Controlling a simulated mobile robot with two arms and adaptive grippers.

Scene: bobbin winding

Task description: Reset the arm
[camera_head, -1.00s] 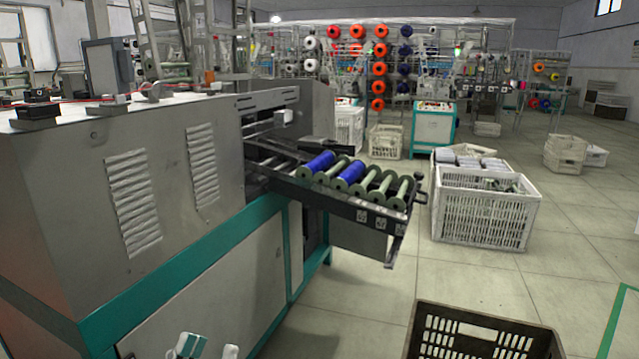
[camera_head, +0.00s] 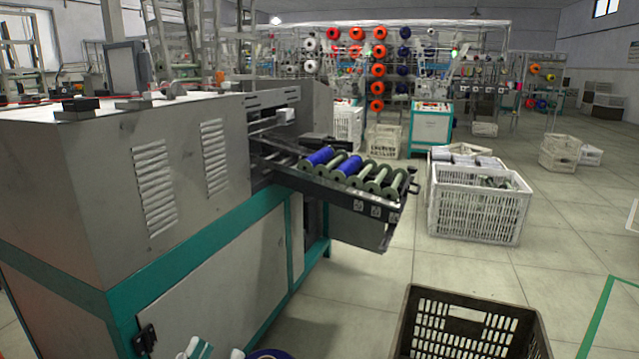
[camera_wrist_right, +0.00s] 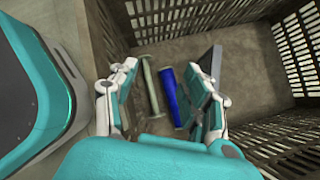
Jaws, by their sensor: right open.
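My left gripper (camera_head: 218,351) shows only in part at the bottom edge of the head view, with white and teal fingers. A dark blue round end with a pale rim (camera_head: 268,354) shows just right of it, mostly cut off. Whether the gripper holds it I cannot tell. My right gripper (camera_wrist_right: 163,70) is open in the right wrist view, pointing down into a dark slatted crate. A pale green bobbin (camera_wrist_right: 150,85) and a blue bobbin (camera_wrist_right: 172,97) lie on the crate's floor, seen between its fingers and apart from them.
The grey and teal winding machine (camera_head: 90,190) fills the left. Its tray (camera_head: 345,195) holds blue and green bobbins. A dark crate (camera_head: 408,318) stands front right. A white crate (camera_head: 475,208) stands behind on open floor. A grey slab (camera_wrist_right: 211,60) stands in the wrist-view crate.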

